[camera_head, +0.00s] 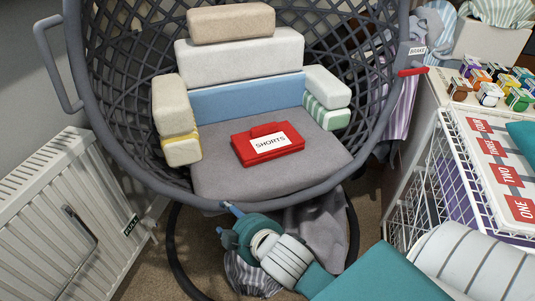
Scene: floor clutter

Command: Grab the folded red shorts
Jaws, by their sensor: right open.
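The folded red shorts (245,153) lie flat on the grey seat cushion (225,184) of a hanging basket chair. A white label reading "SHORTS" is on top of them. My right gripper (225,219) is below the chair's front rim in the picture, nearer to me than the shorts. It is open with nothing between its fingers. It is clearly apart from the shorts. My left gripper does not show.
The chair's dark woven frame (112,130) curves around the cushions, with its front rim between my right gripper and the shorts. A white radiator (65,215) stands at left. Striped cloth lies below the chair.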

